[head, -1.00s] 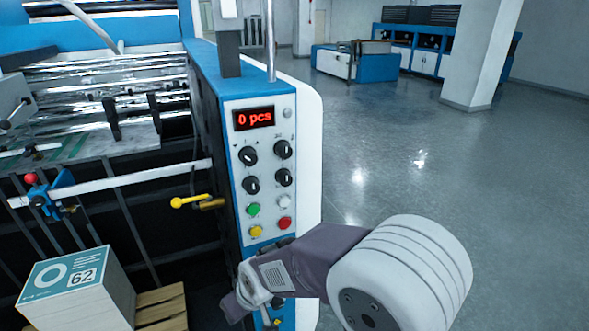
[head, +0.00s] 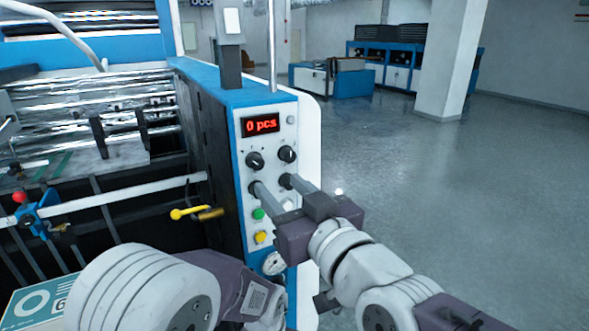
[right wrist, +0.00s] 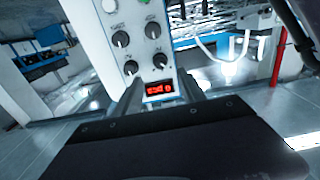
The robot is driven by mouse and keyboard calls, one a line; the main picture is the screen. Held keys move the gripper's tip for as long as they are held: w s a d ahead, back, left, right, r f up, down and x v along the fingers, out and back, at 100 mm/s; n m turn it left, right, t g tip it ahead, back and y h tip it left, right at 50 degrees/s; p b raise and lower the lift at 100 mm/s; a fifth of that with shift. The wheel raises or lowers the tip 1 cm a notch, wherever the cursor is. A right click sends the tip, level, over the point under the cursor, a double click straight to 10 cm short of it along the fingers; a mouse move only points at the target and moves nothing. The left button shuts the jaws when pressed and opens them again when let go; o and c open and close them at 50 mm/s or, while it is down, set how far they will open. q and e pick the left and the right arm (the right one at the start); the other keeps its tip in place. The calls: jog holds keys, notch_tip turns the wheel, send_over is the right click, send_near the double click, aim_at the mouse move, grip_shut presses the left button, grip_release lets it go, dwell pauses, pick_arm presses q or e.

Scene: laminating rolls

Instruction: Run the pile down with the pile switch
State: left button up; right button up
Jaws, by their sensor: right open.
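The control panel (head: 270,135) stands on the end of the machine, with a red "0 pcs" display (head: 261,124), black knobs (head: 255,160), and green (head: 258,214) and yellow (head: 261,237) buttons. I cannot tell which control is the pile switch. My right gripper (head: 270,184) is open and empty, its two metal fingers pointing at the panel by the lower knobs, which they partly hide. Contact is unclear. The right wrist view shows the panel upside down with its knobs (right wrist: 130,68) beyond the fingers. The paper pile (head: 30,301) shows only a top corner at lower left. My left gripper is not visible.
A yellow-handled lever (head: 190,213) and a red-knobbed blue clamp (head: 27,207) on a white rail lie left of the panel. A grey post (head: 230,60) rises above it. Open floor (head: 500,190) lies to the right; other machines stand far back.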

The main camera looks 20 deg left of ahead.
aim_at(259, 166)
jog(key=p+x, duration=0.2)
jog(key=x, duration=0.7)
jog(key=shift+w+a+p, duration=0.1)
jog(key=shift+p, duration=0.2)
jog(key=shift+f, duration=0.1)
grip_shut()
